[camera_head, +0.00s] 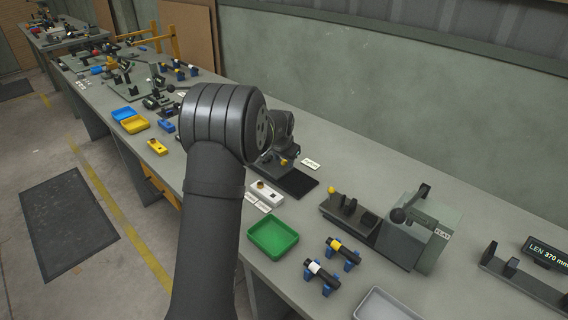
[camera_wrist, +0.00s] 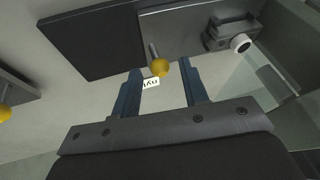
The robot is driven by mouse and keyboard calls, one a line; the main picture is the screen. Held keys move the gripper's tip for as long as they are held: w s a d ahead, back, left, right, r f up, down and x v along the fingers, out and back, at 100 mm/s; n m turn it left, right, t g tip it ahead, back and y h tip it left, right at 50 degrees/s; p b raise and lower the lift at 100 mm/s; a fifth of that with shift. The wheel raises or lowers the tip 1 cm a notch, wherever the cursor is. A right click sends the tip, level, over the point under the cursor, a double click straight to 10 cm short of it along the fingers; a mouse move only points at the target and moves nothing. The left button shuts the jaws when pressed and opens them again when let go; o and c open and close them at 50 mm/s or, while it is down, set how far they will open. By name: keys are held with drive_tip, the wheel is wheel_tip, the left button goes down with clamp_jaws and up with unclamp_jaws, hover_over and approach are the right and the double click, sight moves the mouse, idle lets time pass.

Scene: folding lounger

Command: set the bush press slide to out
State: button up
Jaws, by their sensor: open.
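A slide's yellow ball knob (camera_wrist: 160,67) on a short metal stem shows in the wrist view, beside a dark flat plate (camera_wrist: 90,45). My gripper (camera_wrist: 161,68) is open, its two blue fingers either side of the knob with a gap on each side; I cannot tell contact or depth. A white label (camera_wrist: 151,83) lies partly between the fingers, its text unclear. In the head view the yellow knob (camera_head: 284,163) and dark plate (camera_head: 298,182) sit on the bench just right of my arm. My arm hides my fingers and part of the press there.
To the right stands another fixture (camera_head: 350,212) with a yellow knob and a grey-green block (camera_head: 425,235). A green tray (camera_head: 272,238), a white button box (camera_head: 267,192) and blue stands (camera_head: 330,268) lie nearer. A wall runs behind the bench.

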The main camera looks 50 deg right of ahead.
sight(284, 161)
drive_tip(key=shift+x, duration=1.55)
clamp_jaws()
drive_tip(key=shift+s, duration=0.15)
